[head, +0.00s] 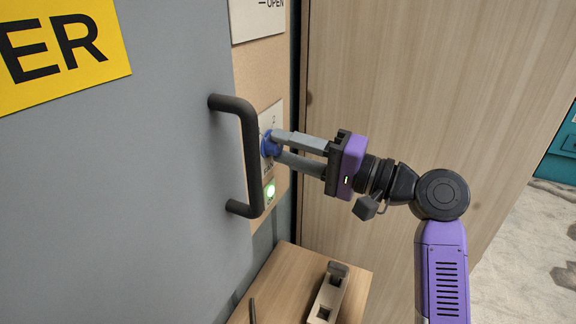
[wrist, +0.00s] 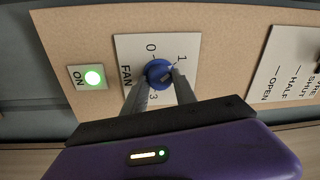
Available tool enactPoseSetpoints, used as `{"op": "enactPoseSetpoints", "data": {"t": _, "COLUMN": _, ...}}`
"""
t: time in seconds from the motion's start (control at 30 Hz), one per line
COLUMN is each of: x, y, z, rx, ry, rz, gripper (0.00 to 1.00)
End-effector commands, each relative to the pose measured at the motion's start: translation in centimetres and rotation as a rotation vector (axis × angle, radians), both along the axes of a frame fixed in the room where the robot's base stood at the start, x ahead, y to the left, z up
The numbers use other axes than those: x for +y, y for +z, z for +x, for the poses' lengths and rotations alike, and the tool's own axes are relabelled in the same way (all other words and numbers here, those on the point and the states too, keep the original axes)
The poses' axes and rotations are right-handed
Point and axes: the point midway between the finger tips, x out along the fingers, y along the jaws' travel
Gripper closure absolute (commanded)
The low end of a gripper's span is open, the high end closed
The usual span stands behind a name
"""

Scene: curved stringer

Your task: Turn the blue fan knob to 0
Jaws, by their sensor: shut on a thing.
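The blue fan knob (wrist: 158,73) sits on a white label plate (wrist: 128,52) marked FAN, with 0, 1 and 3 readable around it. In the head view the knob (head: 267,146) is partly hidden by my fingers. My gripper (head: 276,147) reaches in from the right and is shut on the knob, one finger on each side. In the wrist view the gripper (wrist: 162,76) straddles the knob, and its fingers cover part of the dial. I cannot clearly tell which number the knob points to.
A dark door handle (head: 250,150) stands out just left of the knob. A lit green ON light (wrist: 93,77) is beside the fan plate. Another label plate (wrist: 285,68) reads OPEN, HALF, SHUT. A small wooden table (head: 270,285) stands below; a wood panel (head: 400,80) is behind my arm.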

Motion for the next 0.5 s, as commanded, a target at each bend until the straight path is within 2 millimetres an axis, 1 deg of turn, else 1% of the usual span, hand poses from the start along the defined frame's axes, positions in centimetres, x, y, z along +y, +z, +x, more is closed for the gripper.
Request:
{"op": "enactPoseSetpoints", "data": {"t": 0.03, "x": 0.02, "y": -0.68, "z": -0.05, "rx": -0.044, "ry": 0.003, "rz": -0.017, "gripper": 1.0}}
{"op": "enactPoseSetpoints", "data": {"t": 0.5, "x": 0.01, "y": -0.7, "z": 0.01, "rx": -0.461, "ry": 0.004, "rz": -0.17, "gripper": 1.0}}
